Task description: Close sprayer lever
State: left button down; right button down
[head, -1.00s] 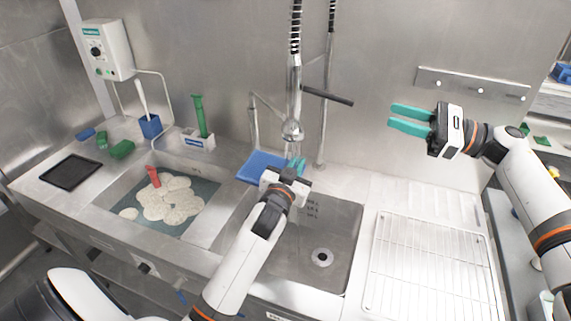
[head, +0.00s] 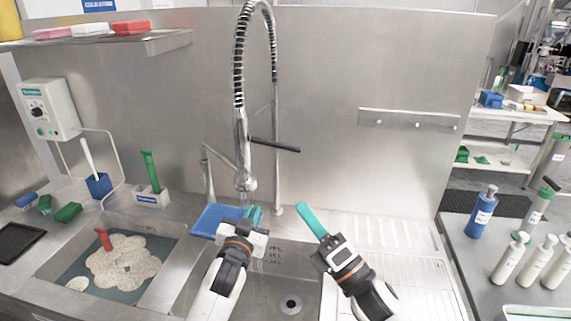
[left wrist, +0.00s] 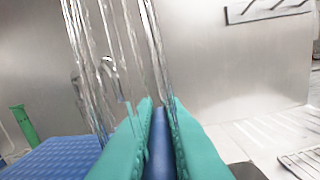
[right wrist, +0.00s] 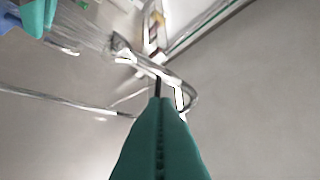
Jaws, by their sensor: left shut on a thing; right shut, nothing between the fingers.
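The sprayer hangs over the sink on a coiled hose, with its head (head: 245,182) pointing down. A black lever (head: 275,145) sticks out to the right above the head. Clear water streams run down, seen large in the left wrist view (left wrist: 108,60). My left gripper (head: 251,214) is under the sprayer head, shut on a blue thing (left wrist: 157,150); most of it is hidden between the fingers. My right gripper (head: 302,208) is shut and empty, to the right of and below the lever, apart from it. A thin dark piece (right wrist: 157,87) shows beyond its fingertips.
A blue ridged tray (head: 208,222) lies behind the sink beside my left gripper. The left basin holds a pale lumpy heap (head: 122,262) with a red-handled tool (head: 104,238). A wire rack (head: 410,265) lies right. Bottles (head: 482,212) stand on the far-right counter.

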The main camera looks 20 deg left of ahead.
jog(key=s+m+t+h, duration=0.1)
jog(key=s+m+t, duration=0.1)
jog(key=m+t, duration=0.15)
pick_arm(q)
jog(key=shift+w, duration=0.1)
pick_arm(e)
send_near(276, 145)
jog(key=s+a, duration=0.1)
jog(key=a, duration=0.2)
pick_arm(q)
jog(key=shift+a, duration=0.1)
pick_arm(e)
jog(key=shift+g, duration=0.45)
jog(key=w+r, duration=0.1)
jog(key=w+a+r, duration=0.1)
jog(key=w, duration=0.1)
jog(key=shift+w+a+r, duration=0.1)
jog(key=shift+w+r, duration=0.2)
jog(key=shift+r, duration=0.1)
